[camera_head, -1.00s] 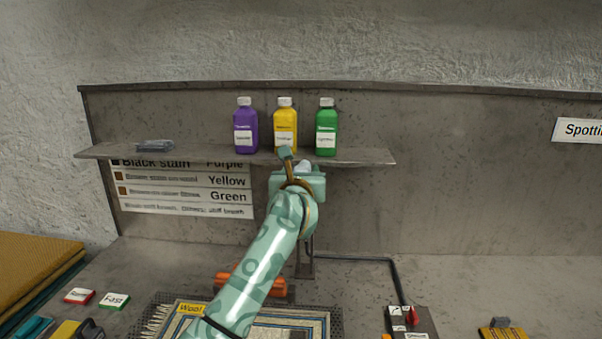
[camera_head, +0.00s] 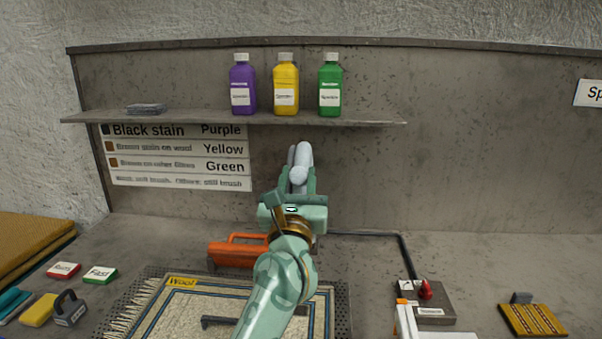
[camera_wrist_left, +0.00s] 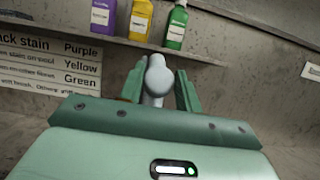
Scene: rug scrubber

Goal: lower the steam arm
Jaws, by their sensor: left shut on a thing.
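My left gripper (camera_head: 297,180) is shut on a pale grey, rounded handle (camera_head: 301,158), which I take to be part of the steam arm. It is in front of the back panel, below the shelf. In the left wrist view the handle's round end (camera_wrist_left: 158,78) sits between the two green fingers. The rest of the steam arm is hidden behind my gripper and forearm. A dark pipe (camera_head: 402,255) runs from behind my arm to a control box (camera_head: 432,308) with a red knob. The wool rug (camera_head: 190,306) lies below. My right gripper is not in view.
An orange-handled tool (camera_head: 234,252) stands behind the rug. Purple (camera_head: 242,85), yellow (camera_head: 285,85) and green (camera_head: 330,85) bottles stand on the shelf (camera_head: 200,118). A white and orange object (camera_head: 406,320) is near the front right. Red and green labelled blocks lie left.

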